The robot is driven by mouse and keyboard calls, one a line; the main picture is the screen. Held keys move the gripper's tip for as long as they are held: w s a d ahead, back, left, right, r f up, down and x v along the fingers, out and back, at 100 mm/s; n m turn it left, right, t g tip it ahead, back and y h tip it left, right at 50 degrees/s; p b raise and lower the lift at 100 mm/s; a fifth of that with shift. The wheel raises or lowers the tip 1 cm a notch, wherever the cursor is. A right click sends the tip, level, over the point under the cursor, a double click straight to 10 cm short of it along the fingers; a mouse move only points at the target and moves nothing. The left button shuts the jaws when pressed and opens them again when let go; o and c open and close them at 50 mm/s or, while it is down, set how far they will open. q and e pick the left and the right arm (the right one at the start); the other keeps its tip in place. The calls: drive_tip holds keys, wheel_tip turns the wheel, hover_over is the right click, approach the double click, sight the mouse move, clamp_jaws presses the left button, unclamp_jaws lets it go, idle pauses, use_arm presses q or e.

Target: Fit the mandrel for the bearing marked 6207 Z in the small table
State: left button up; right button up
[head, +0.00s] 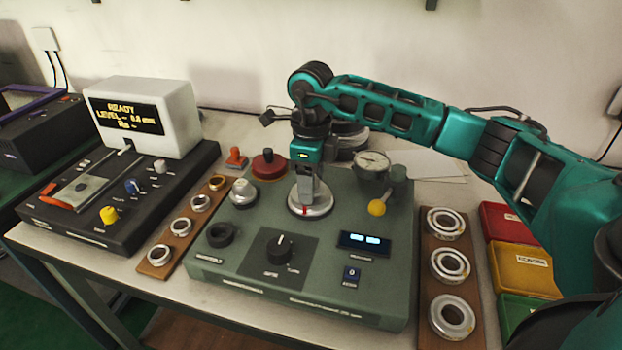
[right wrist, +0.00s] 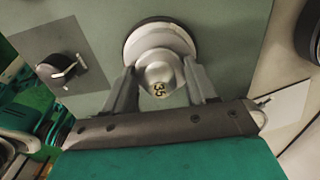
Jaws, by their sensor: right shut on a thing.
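The small round table (head: 322,204) is a pale metal disc on the green machine; it also shows in the right wrist view (right wrist: 136,45). My right gripper (head: 307,190) points down over it. In the right wrist view my right gripper (right wrist: 162,88) is shut on a silver domed mandrel (right wrist: 158,74) marked 35, one finger on each side. The mandrel stands over the middle of the disc; I cannot tell how far it is seated. Another silver mandrel (head: 242,193) stands on the machine to the left. Bearings (head: 448,265) lie on the right wooden board; their markings are too small to read. My left gripper is not in view.
A red knob (head: 268,165), a dial gauge (head: 372,162) and a yellow ball lever (head: 377,208) stand close around the disc. A black ring (head: 220,235) sits front left. Smaller rings (head: 181,227) lie on the left board. Coloured boxes (head: 520,267) stand at the right.

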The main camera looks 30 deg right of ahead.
drive_tip(key=shift+f, duration=0.15)
drive_tip(key=o, duration=1)
drive_tip(key=shift+s, duration=0.1)
drive_tip(key=o, duration=0.3)
drive_tip(key=shift+f, duration=0.15)
drive_tip(key=shift+o, duration=0.5)
drive_tip(key=shift+s+a, duration=0.1)
